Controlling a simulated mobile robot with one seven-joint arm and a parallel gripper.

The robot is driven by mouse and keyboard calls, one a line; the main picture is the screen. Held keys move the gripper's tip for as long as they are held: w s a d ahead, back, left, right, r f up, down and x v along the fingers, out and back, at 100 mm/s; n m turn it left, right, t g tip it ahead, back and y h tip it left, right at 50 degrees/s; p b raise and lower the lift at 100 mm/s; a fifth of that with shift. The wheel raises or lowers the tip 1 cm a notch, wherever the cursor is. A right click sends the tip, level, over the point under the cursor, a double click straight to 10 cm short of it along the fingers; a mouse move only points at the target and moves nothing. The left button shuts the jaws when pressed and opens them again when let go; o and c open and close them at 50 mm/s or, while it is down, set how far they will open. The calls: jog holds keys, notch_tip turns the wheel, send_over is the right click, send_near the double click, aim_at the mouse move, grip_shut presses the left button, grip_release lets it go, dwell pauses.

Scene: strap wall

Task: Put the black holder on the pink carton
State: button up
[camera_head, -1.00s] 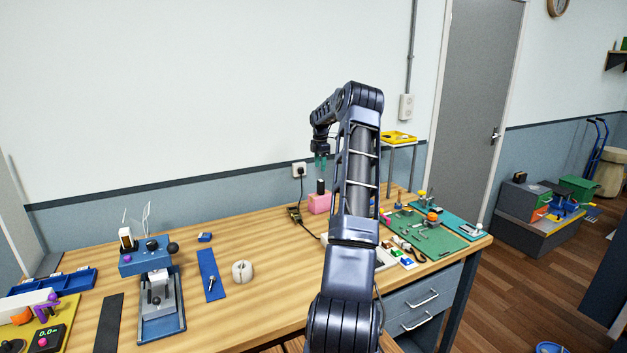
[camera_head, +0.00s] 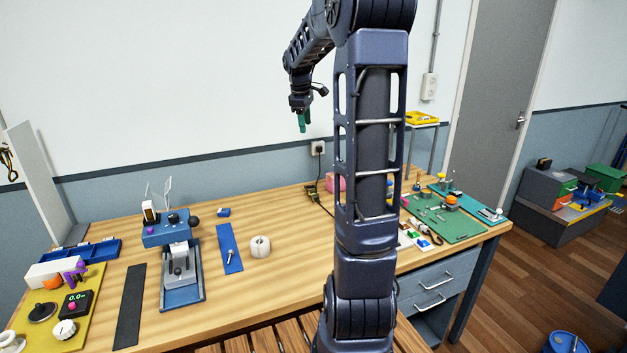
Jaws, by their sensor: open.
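The pink carton (camera_head: 335,182) stands on the workbench near the wall, to the right of the wall socket's cord. My arm hides its right part. The black holder does not show now; a second ago a small black upright piece showed on top of the carton, and my arm now covers that spot. My gripper (camera_head: 303,121), with green fingers, is open and points down, empty as far as I see. It is high above the bench's back, up and left of the carton, well apart from it.
The wooden workbench (camera_head: 290,285) has free room at its middle front. A white roll (camera_head: 260,247), blue strip (camera_head: 230,249) and blue press (camera_head: 180,270) stand left. A green mat (camera_head: 445,222) with parts lies right. A yellow tray (camera_head: 422,118) sits on a stand behind.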

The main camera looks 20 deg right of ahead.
jog(key=s+a+r+m+t, duration=0.1)
jog(key=s+a+m, duration=0.25)
jog(key=s, duration=0.65)
jog(key=s+a+m+t, duration=0.1)
jog(key=s+a+m, duration=0.1)
jog(key=s+a, duration=0.5)
jog(key=s+f+m+y, duration=0.1)
jog(key=s+f+m, duration=0.1)
jog(key=s, duration=0.6)
jog(key=s+f+m+t, duration=0.1)
jog(key=s+f+m, duration=0.2)
jog(key=s, duration=0.5)
jog(key=shift+s+a+f+y, duration=0.25)
jog(key=shift+s+f+y, duration=0.15)
jog(key=shift+f, duration=0.15)
